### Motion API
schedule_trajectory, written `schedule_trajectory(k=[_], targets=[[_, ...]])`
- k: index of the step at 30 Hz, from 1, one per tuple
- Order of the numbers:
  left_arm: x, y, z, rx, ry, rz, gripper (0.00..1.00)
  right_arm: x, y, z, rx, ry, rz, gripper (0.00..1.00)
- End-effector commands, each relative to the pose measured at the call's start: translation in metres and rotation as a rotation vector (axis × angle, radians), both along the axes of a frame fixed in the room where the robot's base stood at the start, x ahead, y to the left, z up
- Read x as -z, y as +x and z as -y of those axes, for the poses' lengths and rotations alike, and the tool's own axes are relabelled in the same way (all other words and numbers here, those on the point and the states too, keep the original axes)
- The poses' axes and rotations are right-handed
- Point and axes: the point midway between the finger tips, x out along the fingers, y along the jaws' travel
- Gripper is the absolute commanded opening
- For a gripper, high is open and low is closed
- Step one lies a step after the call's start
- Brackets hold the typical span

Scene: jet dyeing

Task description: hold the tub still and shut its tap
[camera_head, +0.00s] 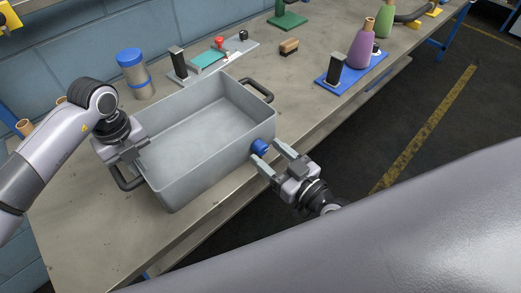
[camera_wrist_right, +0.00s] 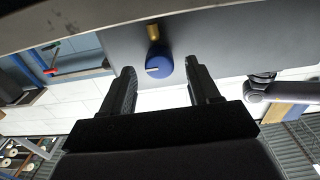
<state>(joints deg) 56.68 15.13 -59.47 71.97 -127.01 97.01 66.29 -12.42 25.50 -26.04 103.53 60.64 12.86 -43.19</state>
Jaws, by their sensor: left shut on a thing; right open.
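The grey rectangular tub (camera_head: 233,152) stands on the workbench with a black handle at each end. It looks empty. Its tap has a blue knob (camera_head: 259,147) on the front wall near the right corner. In the right wrist view the blue knob (camera_wrist_right: 158,64) shows a white line and a brass stem behind it. My left gripper (camera_head: 128,166) is shut on the tub's left handle (camera_head: 127,183); its fingertips are partly hidden. My right gripper (camera_head: 270,158) is open, its fingers on either side of the knob and apart from it in the right wrist view (camera_wrist_right: 160,88).
Behind the tub stand a blue-lidded canister (camera_head: 133,74) and a plate with a teal pad (camera_head: 210,58). A wooden brush (camera_head: 289,46) and a blue tray (camera_head: 352,70) with a purple cone (camera_head: 362,45) lie to the right. The bench's front edge runs close below the tap.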

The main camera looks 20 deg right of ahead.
Motion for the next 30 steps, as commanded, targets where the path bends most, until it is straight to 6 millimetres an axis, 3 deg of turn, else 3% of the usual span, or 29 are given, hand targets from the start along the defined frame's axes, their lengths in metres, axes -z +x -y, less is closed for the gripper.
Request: schedule_trajectory(k=[6, 15, 16, 21, 30], targets=[[0.0, 0.0, 0.0, 0.0, 0.0, 0.0, 0.0, 0.0, 0.014, -0.006, -0.001, 0.0, -0.001, 0.61], [0.0, 0.0, 0.0, 0.0, 0.0, 0.0, 0.0, 0.0, 0.016, -0.006, -0.001, 0.0, -0.001, 0.61], [0.0, 0.0, 0.0, 0.0, 0.0, 0.0, 0.0, 0.0, 0.016, -0.006, -0.001, 0.0, -0.001, 0.58], [0.0, 0.0, 0.0, 0.0, 0.0, 0.0, 0.0, 0.0, 0.016, -0.006, -0.001, -0.001, -0.001, 0.04], [0.0, 0.0, 0.0, 0.0, 0.0, 0.0, 0.0, 0.0, 0.015, -0.006, 0.0, 0.02, -0.009, 0.04]])
